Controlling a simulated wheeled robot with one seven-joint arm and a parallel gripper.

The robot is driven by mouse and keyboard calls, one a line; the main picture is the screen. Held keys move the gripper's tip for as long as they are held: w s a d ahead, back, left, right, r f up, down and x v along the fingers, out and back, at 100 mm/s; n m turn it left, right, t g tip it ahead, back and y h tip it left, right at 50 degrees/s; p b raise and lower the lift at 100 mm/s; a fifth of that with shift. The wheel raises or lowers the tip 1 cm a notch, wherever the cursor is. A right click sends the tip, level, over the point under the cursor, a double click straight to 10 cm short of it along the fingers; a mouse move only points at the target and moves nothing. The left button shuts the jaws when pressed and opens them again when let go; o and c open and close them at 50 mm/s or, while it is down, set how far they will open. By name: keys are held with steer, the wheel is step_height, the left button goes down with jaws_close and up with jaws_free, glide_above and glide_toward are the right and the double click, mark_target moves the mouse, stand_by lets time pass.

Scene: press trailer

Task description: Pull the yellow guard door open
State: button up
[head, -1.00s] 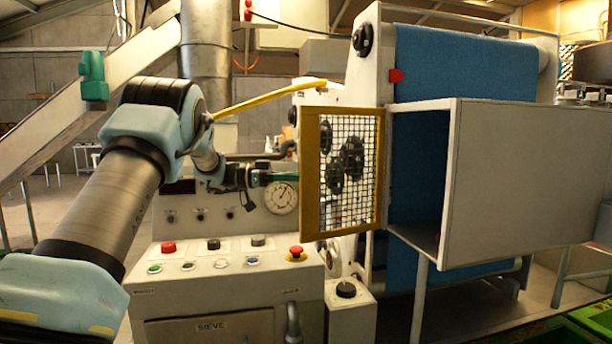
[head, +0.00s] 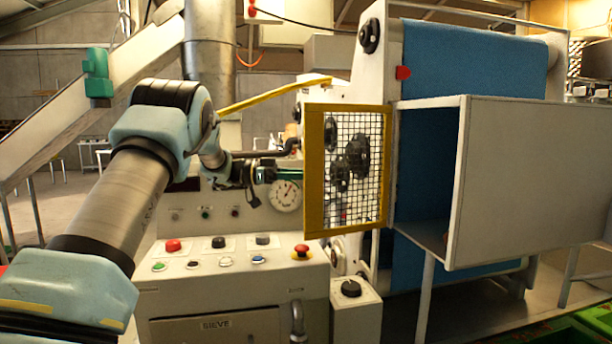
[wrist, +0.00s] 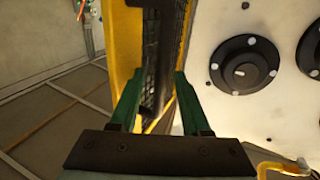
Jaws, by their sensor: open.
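The yellow guard door (head: 314,170) is a yellow frame with black wire mesh, at the middle of the head view. Black wheels show through its mesh. In the wrist view the door's yellow frame (wrist: 123,40) is seen nearly edge-on, with a white panel to its right. My gripper (head: 277,175) is at the left edge of the door in the head view. Whether either finger touches the door cannot be told.
The white panel (wrist: 285,100) with black round knobs is close on the right. A control console (head: 232,290) with buttons and a red emergency stop (head: 301,251) stands below my arm. A large grey box (head: 530,180) juts out at right. A yellow bar (head: 270,97) slants above my gripper.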

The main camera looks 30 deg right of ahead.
steer(key=shift+a, duration=0.1)
steer(key=b+v, duration=0.3)
steer(key=v, duration=0.7)
steer(key=shift+w+a+b, duration=0.2)
steer(key=shift+a+b, duration=0.05)
steer(key=shift+b, duration=0.15)
